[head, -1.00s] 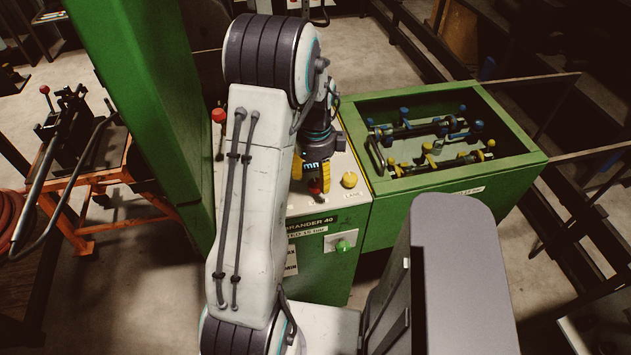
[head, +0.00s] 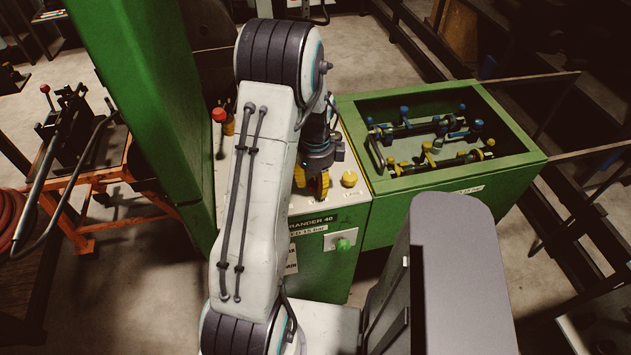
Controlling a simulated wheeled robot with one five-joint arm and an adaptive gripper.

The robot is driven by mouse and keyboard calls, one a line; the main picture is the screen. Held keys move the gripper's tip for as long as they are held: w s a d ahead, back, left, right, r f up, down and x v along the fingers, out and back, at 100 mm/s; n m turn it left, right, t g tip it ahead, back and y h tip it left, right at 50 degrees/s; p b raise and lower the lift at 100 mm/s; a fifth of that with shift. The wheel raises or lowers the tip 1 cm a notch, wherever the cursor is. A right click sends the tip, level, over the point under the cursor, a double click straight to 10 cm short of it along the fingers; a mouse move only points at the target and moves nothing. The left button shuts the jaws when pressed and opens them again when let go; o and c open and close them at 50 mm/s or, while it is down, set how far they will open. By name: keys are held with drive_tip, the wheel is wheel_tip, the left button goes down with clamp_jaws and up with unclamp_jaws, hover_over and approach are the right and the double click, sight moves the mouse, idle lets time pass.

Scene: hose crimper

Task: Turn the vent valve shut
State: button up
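The crimper's green cabinet (head: 330,275) has a pale top panel. A yellow knob (head: 349,179) stands on that panel, and a green knob (head: 343,245) sits on a pale plate on the front. No label readable here says which control is the vent valve. My gripper (head: 311,184), with yellow fingers, points down at the panel, just left of the yellow knob and apart from it. My own arm hides part of the panel and the gripper. I cannot tell whether the fingers are open or touch anything. The red-tipped control at the fingers earlier is not visible now.
A red-knobbed lever (head: 219,115) stands left of my arm, near the green column (head: 150,110). An open green bin (head: 460,182) on the right holds blue and yellow fittings. An orange stand (head: 100,190) with a black lever device is at left.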

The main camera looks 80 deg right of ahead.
drive_tip(key=c, duration=0.7)
drive_tip(key=shift+c, duration=0.2)
drive_tip(key=n+b, duration=0.1)
drive_tip(key=n, duration=0.1)
drive_tip(key=n+b, duration=0.1)
drive_tip(key=shift+f+n, duration=0.2)
drive_tip(key=shift+n, duration=0.2)
drive_tip(key=n+b, duration=0.3)
drive_tip(key=n, duration=0.2)
drive_tip(key=n+b, duration=0.1)
drive_tip(key=n, duration=0.3)
drive_tip(key=shift+n, duration=0.4)
drive_tip(key=shift+a+r+n+b, duration=0.1)
drive_tip(key=shift+n+b, duration=0.55)
drive_tip(key=shift+n, duration=1.55)
